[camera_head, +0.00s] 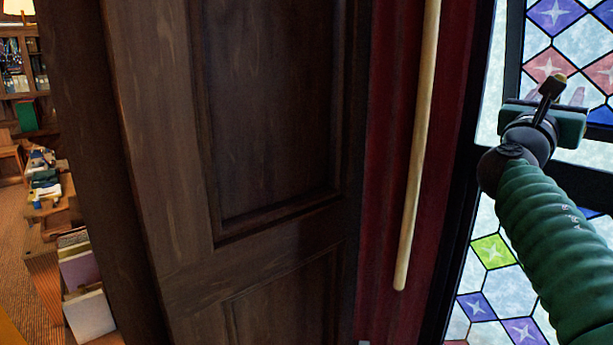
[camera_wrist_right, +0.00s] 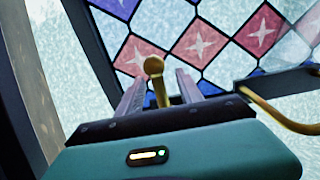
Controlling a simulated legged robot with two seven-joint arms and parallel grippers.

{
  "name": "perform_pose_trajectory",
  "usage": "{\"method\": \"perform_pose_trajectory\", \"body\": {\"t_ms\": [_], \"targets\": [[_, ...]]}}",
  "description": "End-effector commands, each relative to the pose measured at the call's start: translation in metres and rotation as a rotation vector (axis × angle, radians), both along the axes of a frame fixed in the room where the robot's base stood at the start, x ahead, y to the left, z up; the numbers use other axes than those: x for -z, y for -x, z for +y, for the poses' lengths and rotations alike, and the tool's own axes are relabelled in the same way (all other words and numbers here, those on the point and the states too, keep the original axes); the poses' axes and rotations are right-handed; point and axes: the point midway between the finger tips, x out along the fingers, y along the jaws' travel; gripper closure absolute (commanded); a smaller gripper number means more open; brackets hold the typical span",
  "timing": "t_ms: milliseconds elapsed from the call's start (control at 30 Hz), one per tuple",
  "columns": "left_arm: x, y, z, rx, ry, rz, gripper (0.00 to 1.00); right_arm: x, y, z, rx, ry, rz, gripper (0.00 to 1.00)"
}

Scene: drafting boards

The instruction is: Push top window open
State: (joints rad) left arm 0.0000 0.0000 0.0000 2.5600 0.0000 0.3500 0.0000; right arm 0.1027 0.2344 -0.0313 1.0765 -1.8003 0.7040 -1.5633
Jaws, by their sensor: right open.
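The top window (camera_head: 555,45) is a stained glass pane with blue and pink diamonds in a dark frame, at the upper right of the head view. Its glass also fills the upper part of the right wrist view (camera_wrist_right: 200,38). My right gripper (camera_head: 550,92) is in front of its lower part. In the wrist view the two fingers of this gripper (camera_wrist_right: 158,88) stand apart, with a brass handle (camera_wrist_right: 153,68) with a round knob between them. I cannot tell whether the fingers touch it. My left gripper is not in view.
A lower stained glass pane (camera_head: 490,250) is below, partly behind my right arm. A pale pole (camera_head: 415,150) stands before a dark red curtain (camera_head: 385,190). A dark wooden panel (camera_head: 270,110) fills the middle. A curved brass bar (camera_wrist_right: 280,118) is at right in the wrist view.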

Motion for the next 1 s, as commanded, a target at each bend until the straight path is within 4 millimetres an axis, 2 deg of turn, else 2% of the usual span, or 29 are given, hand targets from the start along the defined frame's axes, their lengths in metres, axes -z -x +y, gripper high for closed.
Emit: {"method": "perform_pose_trajectory", "body": {"t_ms": [400, 1000], "targets": [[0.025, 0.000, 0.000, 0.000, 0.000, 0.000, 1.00, 0.002, 0.036, 0.042, -0.004, 0.000, -0.002, 0.56], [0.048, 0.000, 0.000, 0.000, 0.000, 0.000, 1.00, 0.001, 0.091, 0.108, -0.004, 0.000, -0.001, 0.56]]}}
